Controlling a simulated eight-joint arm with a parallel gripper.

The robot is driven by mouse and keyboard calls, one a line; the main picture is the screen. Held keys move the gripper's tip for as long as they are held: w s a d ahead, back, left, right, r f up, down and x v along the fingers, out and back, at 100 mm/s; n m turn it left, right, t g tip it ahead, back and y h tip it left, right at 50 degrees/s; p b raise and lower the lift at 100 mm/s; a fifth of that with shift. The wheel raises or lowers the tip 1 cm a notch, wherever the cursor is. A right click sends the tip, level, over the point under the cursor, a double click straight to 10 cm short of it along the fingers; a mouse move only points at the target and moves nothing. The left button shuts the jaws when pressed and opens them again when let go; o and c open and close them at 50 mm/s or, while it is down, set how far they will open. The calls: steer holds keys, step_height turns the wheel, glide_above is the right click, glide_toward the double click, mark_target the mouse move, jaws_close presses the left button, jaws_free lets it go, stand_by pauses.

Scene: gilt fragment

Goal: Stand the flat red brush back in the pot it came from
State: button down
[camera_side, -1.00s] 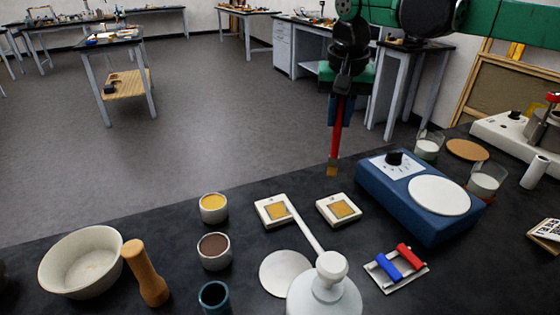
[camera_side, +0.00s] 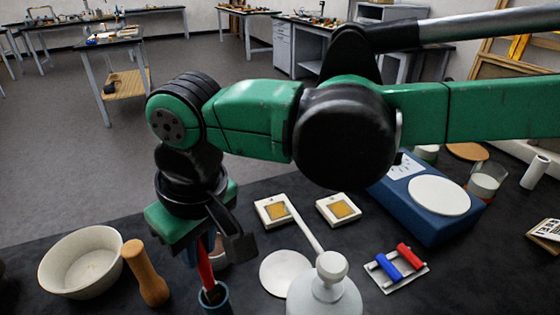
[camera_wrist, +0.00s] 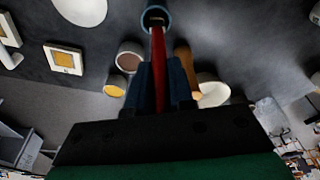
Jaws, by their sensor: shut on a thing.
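My gripper (camera_side: 204,248) is shut on the flat red brush (camera_side: 206,268) at the left of the side view. The brush hangs bristles down, close to upright. Its lower end is at the mouth of the dark blue pot (camera_side: 214,304) and looks to be inside the rim; whether it touches the bottom is hidden. In the wrist view the brush (camera_wrist: 158,55) runs from between my fingers (camera_wrist: 160,85) to the ring of the blue pot (camera_wrist: 144,17). The pot stands upright on the black bench.
A brown-filled pot (camera_wrist: 129,57) and a yellow-filled pot (camera_wrist: 115,88) stand close by. The wooden pestle (camera_side: 146,272) and white mortar (camera_side: 60,266) are left of the blue pot. A white long-handled tool (camera_side: 306,225), gilt tiles (camera_side: 276,211) and a blue hotplate (camera_side: 415,215) are right.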

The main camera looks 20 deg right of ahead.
mark_target(211, 285)
steer(key=shift+s+d+x, duration=0.1)
steer(key=shift+s+x, duration=0.05)
steer(key=shift+x, duration=0.85)
steer(key=shift+s+d+x, duration=0.1)
steer(key=shift+s+x, duration=0.1)
steer(key=shift+x, duration=0.8)
steer(key=shift+f, duration=0.2)
steer(key=c, duration=0.8)
jaws_free()
steer(key=shift+r, duration=0.1)
steer(key=v, duration=1.2)
steer(key=w+d+f+m+t, duration=0.1)
steer(key=w+d+m+t, duration=0.2)
steer(key=d, duration=1.1)
steer(key=s+d+f+m, duration=0.1)
steer(key=d+f, duration=0.1)
steer(key=d, duration=0.3)
steer(key=s+d+f+m+t, duration=0.1)
steer(key=d+f, duration=0.2)
steer(key=d, duration=0.2)
steer(key=s+d+f+m+t+h, duration=0.1)
steer(key=d+f, duration=0.1)
steer(key=d, duration=0.4)
steer(key=shift+s+f, duration=0.1)
steer(key=shift+f, duration=0.2)
